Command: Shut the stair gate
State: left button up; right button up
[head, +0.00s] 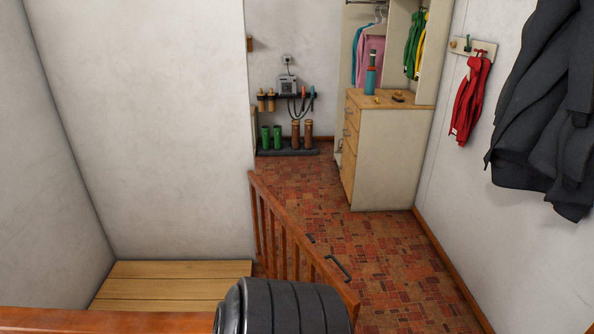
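The stair gate (299,240) is a reddish-brown wooden barrier with upright bars. It runs at a slant from the corner of the white wall down towards the front right, beside the tiled floor. A dark bar handle (338,268) shows at its right side near the front end, and a smaller dark piece shows a little farther back. I cannot tell from this view whether the gate is latched; its near lower part is hidden behind a black ribbed part of my own arm. Neither of my grippers shows in the head view.
Pale wooden boards (170,283) lie left of the gate, with a brown rail (95,321) in front. A wooden chest of drawers (385,150) stands at the back right. Dark coats (545,110) hang on the right wall. The red tiled floor (395,265) between is clear.

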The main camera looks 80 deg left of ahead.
aim_at(314, 260)
jog(key=i+j+u, duration=0.2)
jog(key=i+u, duration=0.25)
jog(key=i+j+u, duration=0.1)
jog(key=i+u, duration=0.25)
jog(key=u, duration=0.15)
jog(key=i+l+u, duration=0.1)
jog(key=i+u, duration=0.35)
jog(key=i+l+u, duration=0.2)
jog(key=i+u, duration=0.15)
jog(key=u, duration=0.15)
jog(key=i+u, duration=0.2)
jog(key=u, duration=0.25)
jog(key=i+l+u, duration=0.15)
jog(key=u, duration=0.3)
jog(key=i+l+u, duration=0.15)
jog(key=u, duration=0.3)
jog(key=i+l+u, duration=0.25)
jog(key=u, duration=0.25)
jog(key=i+l+u, duration=0.1)
jog(key=l+u, duration=0.35)
jog(key=i+l+u, duration=0.15)
jog(key=l+u, duration=0.15)
jog(key=i+l+u, duration=0.1)
jog(key=l+u, duration=0.2)
